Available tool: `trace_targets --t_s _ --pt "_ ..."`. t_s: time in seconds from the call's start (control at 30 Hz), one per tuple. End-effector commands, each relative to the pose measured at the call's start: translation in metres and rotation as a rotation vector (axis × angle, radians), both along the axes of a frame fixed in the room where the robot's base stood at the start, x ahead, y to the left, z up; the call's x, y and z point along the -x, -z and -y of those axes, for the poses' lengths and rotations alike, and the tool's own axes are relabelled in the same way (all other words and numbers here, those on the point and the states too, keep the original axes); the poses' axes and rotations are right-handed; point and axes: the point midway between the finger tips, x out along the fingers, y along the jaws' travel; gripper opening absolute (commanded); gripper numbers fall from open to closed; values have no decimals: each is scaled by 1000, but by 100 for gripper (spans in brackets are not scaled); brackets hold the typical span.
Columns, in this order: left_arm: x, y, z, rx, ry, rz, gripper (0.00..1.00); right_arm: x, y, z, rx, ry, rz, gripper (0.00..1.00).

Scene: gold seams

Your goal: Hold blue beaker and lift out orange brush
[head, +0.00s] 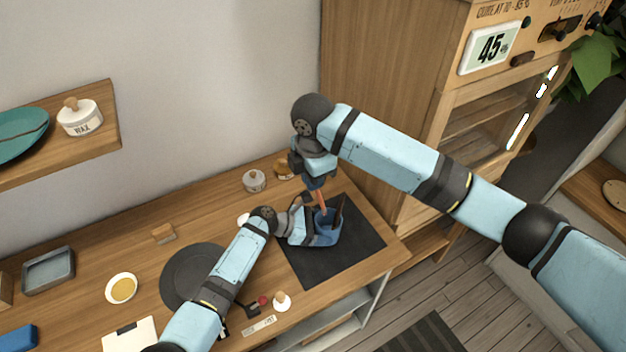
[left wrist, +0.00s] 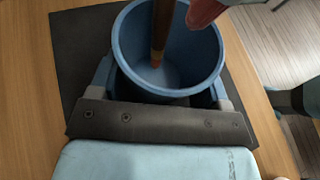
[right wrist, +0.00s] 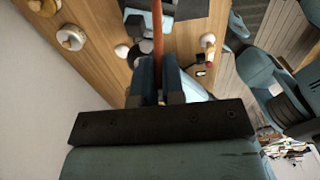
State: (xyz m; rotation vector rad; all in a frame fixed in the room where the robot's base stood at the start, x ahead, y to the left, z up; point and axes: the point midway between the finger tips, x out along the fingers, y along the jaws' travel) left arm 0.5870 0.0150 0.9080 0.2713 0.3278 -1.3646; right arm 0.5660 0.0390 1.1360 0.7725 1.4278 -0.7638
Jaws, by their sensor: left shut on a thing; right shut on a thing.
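The blue beaker (head: 327,238) stands on the dark mat. My left gripper (left wrist: 165,88) is shut on it, with a finger on either side of its wall. My right gripper (head: 316,178) is above the beaker, shut on the orange brush (head: 321,200). The orange shaft also shows between its fingers in the right wrist view (right wrist: 158,30). In the head view the brush's lower end is at the beaker's mouth. A brown stick (left wrist: 162,30) leans inside the beaker. A reddish rounded end (left wrist: 204,12) overlaps the far rim; it looks like the brush.
The dark mat (head: 362,240) lies near the table's right end, beside a wooden cabinet (head: 390,70). White jars (head: 255,180) stand behind. A dark round plate (head: 185,275), a yellow-filled bowl (head: 122,288) and a small white-based stamp-like item (head: 282,302) are to the left and front.

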Motion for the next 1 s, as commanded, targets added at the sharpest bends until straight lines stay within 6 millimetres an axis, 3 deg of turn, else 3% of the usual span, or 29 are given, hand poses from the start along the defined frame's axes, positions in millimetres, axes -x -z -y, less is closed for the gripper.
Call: trace_targets --t_s 0.03,0.17,0.4,0.53,1.0 --pt "0 0 0 0 0 0 73 0 0 0 0 0 0 0" --pt "0 0 0 0 0 0 100 0 0 0 0 0 0 0" --pt "0 0 -1 0 0 0 100 0 0 0 0 -1 0 0" --pt "1 -4 -11 -1 -2 3 100 0 0 0 0 -1 0 0" --pt "18 -39 -94 -1 -2 1 100 0 0 0 0 -1 0 0"
